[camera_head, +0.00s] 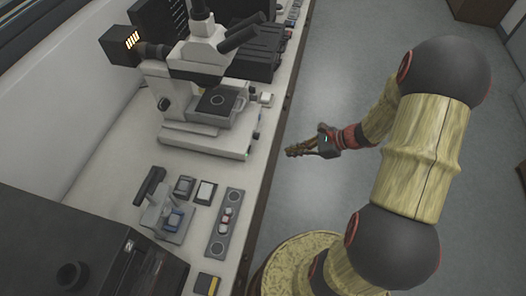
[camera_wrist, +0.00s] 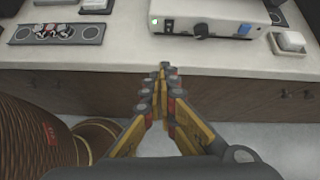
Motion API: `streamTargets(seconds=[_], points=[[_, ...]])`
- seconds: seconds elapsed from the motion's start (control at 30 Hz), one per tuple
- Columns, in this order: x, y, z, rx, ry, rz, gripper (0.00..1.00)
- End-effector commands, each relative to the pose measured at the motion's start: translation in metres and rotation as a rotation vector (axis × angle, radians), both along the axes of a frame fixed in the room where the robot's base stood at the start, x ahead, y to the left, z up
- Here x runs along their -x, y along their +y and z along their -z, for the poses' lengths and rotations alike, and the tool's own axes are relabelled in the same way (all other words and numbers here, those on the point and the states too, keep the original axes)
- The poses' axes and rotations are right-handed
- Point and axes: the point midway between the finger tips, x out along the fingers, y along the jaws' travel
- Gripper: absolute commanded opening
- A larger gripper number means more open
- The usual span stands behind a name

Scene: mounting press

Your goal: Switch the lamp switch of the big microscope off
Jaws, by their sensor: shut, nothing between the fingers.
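The big microscope (camera_head: 206,138) stands on the white bench, with its lamp housing (camera_head: 122,45) glowing orange at the back left. In the wrist view the front of the microscope base (camera_wrist: 200,20) shows a small switch with a green light (camera_wrist: 154,21) at its left end. My gripper (camera_head: 292,152) is shut and empty, held over the floor side of the bench's front edge. In the wrist view its fingertips (camera_wrist: 163,72) point toward the bench front, below and apart from the base.
A dark machine (camera_head: 75,250) stands at the near left. The floor (camera_head: 310,90) beside the bench is clear.

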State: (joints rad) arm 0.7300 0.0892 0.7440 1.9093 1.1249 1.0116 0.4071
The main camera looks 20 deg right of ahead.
Motion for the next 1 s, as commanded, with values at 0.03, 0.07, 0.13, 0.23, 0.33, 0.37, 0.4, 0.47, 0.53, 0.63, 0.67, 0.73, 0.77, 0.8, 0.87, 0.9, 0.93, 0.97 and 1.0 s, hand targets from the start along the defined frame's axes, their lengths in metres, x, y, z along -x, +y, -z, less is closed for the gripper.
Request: streamTargets(seconds=[0.03,0.07,0.13,0.23,0.33,0.37,0.4,0.47,0.53,0.63,0.67,0.73,0.77,0.8,0.87,0.9,0.93,0.97,1.0], points=[[-0.006,-0.002,-0.004,-0.017,0.003,0.033,0.0],[-0.008,-0.001,-0.005,-0.029,0.009,0.049,0.0],[-0.008,-0.001,-0.006,-0.041,0.023,0.064,0.0],[-0.008,-0.001,-0.006,-0.045,0.032,0.071,0.0],[-0.008,-0.001,-0.006,-0.045,0.031,0.07,0.0],[-0.008,-0.001,-0.006,-0.045,0.031,0.07,0.0],[-0.008,-0.001,-0.006,-0.045,0.031,0.069,0.0],[-0.008,-0.001,-0.006,-0.044,0.031,0.069,0.0],[-0.008,0.0,-0.005,-0.043,0.031,0.068,0.0],[-0.01,0.004,-0.001,-0.044,0.031,0.066,0.0],[-0.012,0.007,0.001,-0.044,0.031,0.066,0.0],[-0.015,0.013,0.007,-0.043,0.031,0.064,0.0],[-0.017,0.016,0.01,-0.044,0.032,0.064,0.0],[-0.021,0.021,0.015,-0.044,0.032,0.064,0.0],[-0.026,0.028,0.022,-0.044,0.03,0.063,0.0],[-0.029,0.034,0.027,-0.044,0.032,0.062,0.0],[-0.032,0.037,0.031,-0.044,0.032,0.064,0.0],[-0.035,0.042,0.035,-0.043,0.031,0.063,0.0],[-0.038,0.047,0.04,-0.043,0.031,0.063,0.0]])
